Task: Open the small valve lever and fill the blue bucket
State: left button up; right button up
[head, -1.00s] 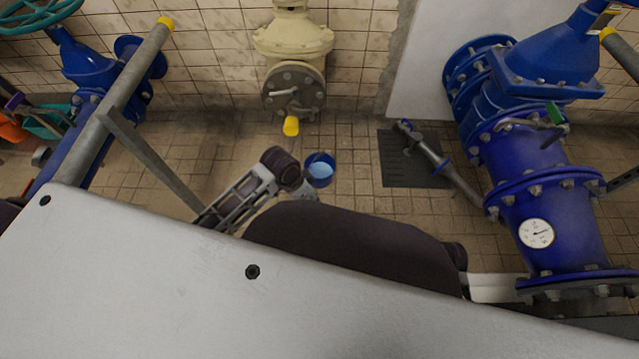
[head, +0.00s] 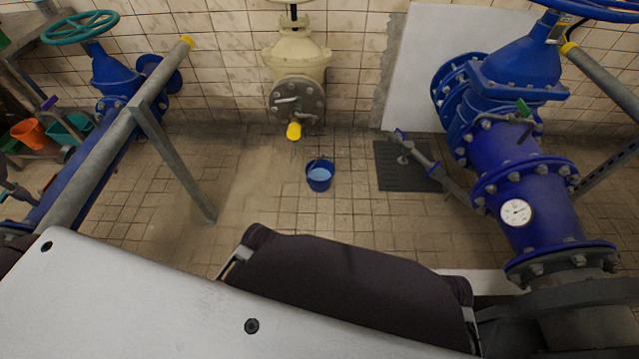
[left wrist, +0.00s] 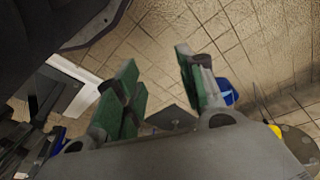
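The blue bucket (head: 319,182) stands upright on the tiled floor, a little right of and in front of the cream valve's yellow-ended outlet (head: 294,131). Its inside looks light blue; I cannot tell whether that is water. A small pale lever (head: 287,100) lies roughly level across the grey flange (head: 308,98) above the outlet. In the left wrist view, my left gripper (left wrist: 156,76) is open and empty, its green-padded fingers apart. The bucket (left wrist: 228,92) shows beyond the right finger, with the yellow outlet (left wrist: 275,130) near the right edge. My right gripper is out of view.
A dark floor grate (head: 400,170) lies right of the bucket. A grey rail (head: 120,120) with a slanted post stands at left. Floor around the bucket is clear.

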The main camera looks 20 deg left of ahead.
aim_at(297, 98)
jog(key=i+j, duration=0.15)
jog(key=i, duration=0.45)
jog(key=i+j, duration=0.15)
jog(key=i, duration=0.4)
